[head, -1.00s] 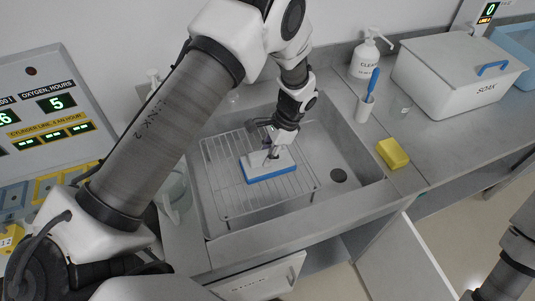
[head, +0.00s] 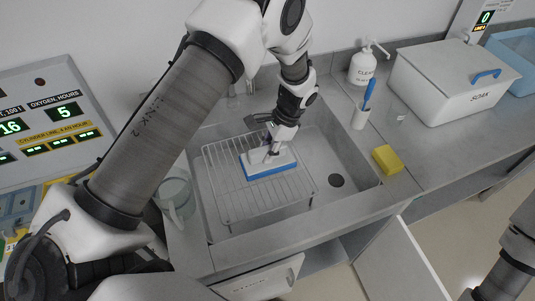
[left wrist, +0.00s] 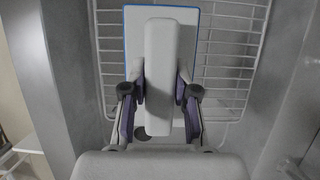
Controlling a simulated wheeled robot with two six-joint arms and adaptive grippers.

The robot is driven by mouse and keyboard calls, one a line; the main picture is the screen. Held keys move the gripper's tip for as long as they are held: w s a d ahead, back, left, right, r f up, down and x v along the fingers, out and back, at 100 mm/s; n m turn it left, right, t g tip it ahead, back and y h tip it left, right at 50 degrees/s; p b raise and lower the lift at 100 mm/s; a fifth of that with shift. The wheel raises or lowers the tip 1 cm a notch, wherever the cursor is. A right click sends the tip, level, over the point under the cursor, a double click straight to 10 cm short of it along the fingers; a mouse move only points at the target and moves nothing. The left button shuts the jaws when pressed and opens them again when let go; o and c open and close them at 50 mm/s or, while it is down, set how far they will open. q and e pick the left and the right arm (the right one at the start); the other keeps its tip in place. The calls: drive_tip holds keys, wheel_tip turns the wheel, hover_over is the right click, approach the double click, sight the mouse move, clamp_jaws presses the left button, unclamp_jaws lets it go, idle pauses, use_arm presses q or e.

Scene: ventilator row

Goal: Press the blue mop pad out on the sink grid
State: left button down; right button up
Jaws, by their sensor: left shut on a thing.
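The blue mop pad (head: 272,173) is a blue layer under a white, flat holder with a raised grip. It lies flat over the sink grid (head: 232,192), a wire rack in the sink, and appears to rest on it. My left gripper (head: 274,148) is shut on the holder's grip from above. In the left wrist view, the gripper's two fingers (left wrist: 160,92) clasp the pale grip, and a blue edge of the pad (left wrist: 126,40) shows around the holder. My right gripper is not in view; only part of my right arm shows at the lower right.
The steel sink (head: 352,160) has bare floor and a dark drain right of the grid. A yellow sponge (head: 387,159), a brush in a cup (head: 361,115), a cleaner bottle (head: 364,66) and a SOAK box (head: 455,85) stand right. A clear jug (head: 176,195) stands left.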

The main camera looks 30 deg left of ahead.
sight(267, 166)
use_arm(q)
drive_tip(key=shift+f, duration=0.15)
wheel_tip(267, 166, down, 5)
drive_tip(key=b, duration=0.3)
drive_tip(key=shift+f, duration=0.3)
drive_tip(key=shift+f+b, duration=0.5)
idle(0.7)
drive_tip(key=shift+s+f, duration=0.1)
idle(0.8)
wheel_tip(267, 166, up, 7)
drive_tip(key=p, duration=0.6)
idle(0.4)
